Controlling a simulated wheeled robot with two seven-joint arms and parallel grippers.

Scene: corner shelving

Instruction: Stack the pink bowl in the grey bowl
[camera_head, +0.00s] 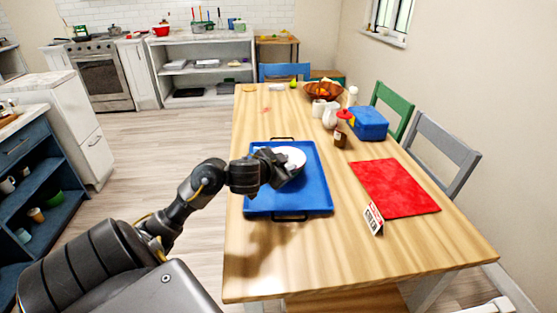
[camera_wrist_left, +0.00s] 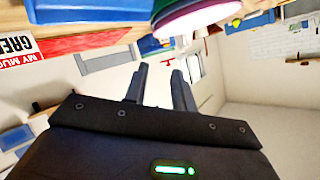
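A pale, round bowl (camera_head: 291,156) sits over the blue tray (camera_head: 318,190) in the head view, partly hidden by my gripper. In the left wrist view a bowl (camera_wrist_left: 195,18) at the top edge shows a bright pale face, a pink-purple band and a dark greenish edge. I cannot tell whether this is one bowl or two nested. My left gripper (camera_head: 275,163) is at the bowl's left side. Its fingers (camera_wrist_left: 160,82) are apart with nothing visible between them, and the bowl is beyond the tips. No separate grey bowl can be made out. My right gripper is out of view.
A blue box (camera_head: 367,123), a white jug (camera_head: 330,116) and a brown fruit bowl (camera_head: 324,90) stand farther back. The table's near end is clear. Chairs line the right side.

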